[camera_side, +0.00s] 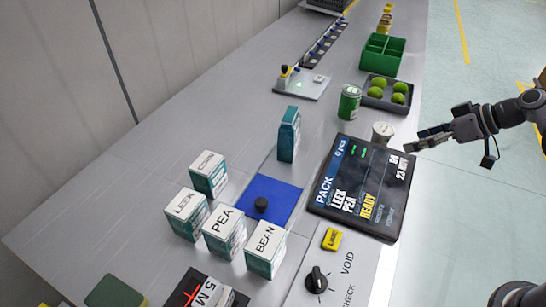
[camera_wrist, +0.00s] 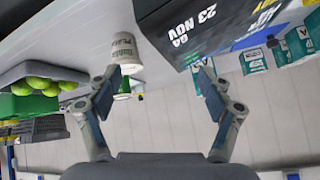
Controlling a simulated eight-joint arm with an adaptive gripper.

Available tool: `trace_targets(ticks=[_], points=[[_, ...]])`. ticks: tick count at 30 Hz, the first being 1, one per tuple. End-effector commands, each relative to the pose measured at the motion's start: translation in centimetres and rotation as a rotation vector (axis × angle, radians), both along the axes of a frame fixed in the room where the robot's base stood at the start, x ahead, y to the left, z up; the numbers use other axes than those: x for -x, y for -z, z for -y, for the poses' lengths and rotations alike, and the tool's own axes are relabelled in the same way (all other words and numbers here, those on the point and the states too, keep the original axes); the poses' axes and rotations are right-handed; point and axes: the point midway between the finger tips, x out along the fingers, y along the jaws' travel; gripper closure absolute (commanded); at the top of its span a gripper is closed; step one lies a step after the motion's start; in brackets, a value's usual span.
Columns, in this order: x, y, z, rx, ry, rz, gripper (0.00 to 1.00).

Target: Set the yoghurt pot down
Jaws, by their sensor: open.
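The yoghurt pot (camera_side: 382,133) is a small pale cup standing on the grey bench, just behind the dark display panel. In the wrist view the pot (camera_wrist: 125,47) shows dark lettering and sits beyond the left fingertip. My gripper (camera_side: 422,141) is at the right, beside the pot and close to the panel's far right corner. In the wrist view its two fingers (camera_wrist: 155,80) are spread wide with nothing between them. The gripper looks apart from the pot, though the exact gap is hard to judge.
The display panel (camera_side: 362,188) lies beside the pot. A green can (camera_side: 349,102) and a dark tray (camera_side: 368,98) of green balls stand behind it. Several labelled cartons, a teal carton (camera_side: 289,134) and a blue mat (camera_side: 272,190) are farther left. Bare bench lies left of the can.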

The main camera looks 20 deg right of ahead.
Motion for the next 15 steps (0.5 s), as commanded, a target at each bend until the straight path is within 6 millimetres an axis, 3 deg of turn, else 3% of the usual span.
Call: trace_targets(ticks=[6, 15], points=[[-2.7, 1.0, 3.0, -0.058, -0.116, 0.190, 0.20], [-3.9, 1.6, 6.0, -0.070, -0.209, 0.429, 0.20]])
